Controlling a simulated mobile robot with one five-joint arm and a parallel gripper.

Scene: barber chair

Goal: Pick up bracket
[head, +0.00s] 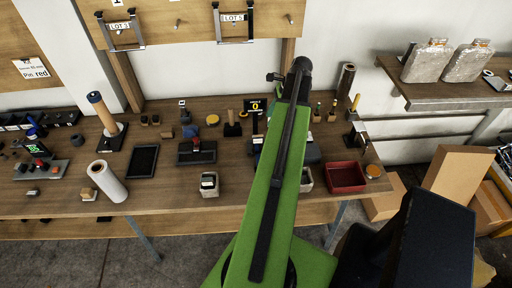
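I cannot tell for certain which thing is the bracket. Dark metal bracket-like frames hang on the wooden wall board under the labels, one at the left (122,42) and one in the middle (217,24). A small grey metal piece (497,82) lies on the right shelf. My green arm reaches up and away from the bottom middle, over the bench. Its dark end, my gripper (299,68), is above the bench's back edge near the wall. The fingers are too small and dark to show whether they are open. The arm hides part of the bench.
The wooden bench (226,198) holds a white roll (108,181), a black tray (143,161), a small grey box (209,184), a red bin (345,177) and several tools. Two wrapped silvery packages (425,61) (467,61) stand on the right shelf. Cardboard boxes (457,176) stand below it.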

